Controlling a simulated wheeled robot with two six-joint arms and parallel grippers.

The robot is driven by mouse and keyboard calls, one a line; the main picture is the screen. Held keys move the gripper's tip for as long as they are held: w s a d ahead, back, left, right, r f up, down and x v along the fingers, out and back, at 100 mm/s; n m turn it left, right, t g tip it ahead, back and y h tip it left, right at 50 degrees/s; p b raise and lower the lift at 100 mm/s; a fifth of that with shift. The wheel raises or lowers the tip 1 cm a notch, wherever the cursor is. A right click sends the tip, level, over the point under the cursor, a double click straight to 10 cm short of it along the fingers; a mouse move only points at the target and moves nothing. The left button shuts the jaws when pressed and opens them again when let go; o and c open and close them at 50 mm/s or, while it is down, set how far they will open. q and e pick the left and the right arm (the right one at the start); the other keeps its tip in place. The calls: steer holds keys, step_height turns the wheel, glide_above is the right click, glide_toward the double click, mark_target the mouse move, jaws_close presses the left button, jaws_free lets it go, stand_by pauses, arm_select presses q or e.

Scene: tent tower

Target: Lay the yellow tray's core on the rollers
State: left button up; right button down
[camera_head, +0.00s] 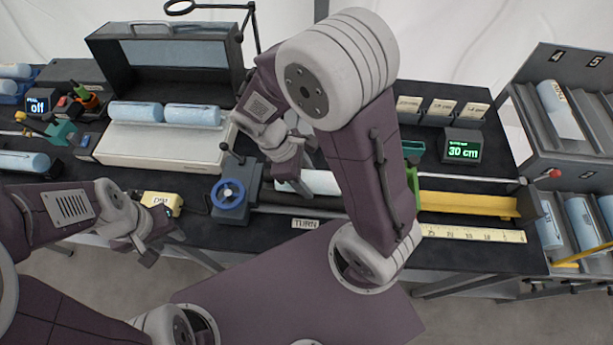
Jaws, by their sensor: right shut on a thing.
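A pale core (321,182) lies level in the middle of the bench, partly hidden behind my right arm. My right gripper (287,181) is shut on its left end, seen from above. Long dark rods (295,199), which look like the rollers, run right from the unit with the blue handwheel (230,195); the core is over or just behind them, and I cannot tell whether it touches. A long yellow tray (465,204) lies to the right, with no core visible in it. My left gripper (160,248) appears open and empty at the bench's front edge.
Two blue cores (192,115) lie on a white box (150,145) at back left. A display reading 30 cm (462,146) stands behind the yellow tray. A ruler (475,233) lies in front of it. Grey racks with cores (575,180) stand at right.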

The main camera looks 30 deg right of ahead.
steer(key=shift+f, duration=0.2)
stand_by(0.5)
steer(key=shift+c, duration=2.3)
jaws_free()
steer(key=p+v, duration=0.1)
steer(key=v, duration=0.8)
steer(key=shift+w, duration=0.1)
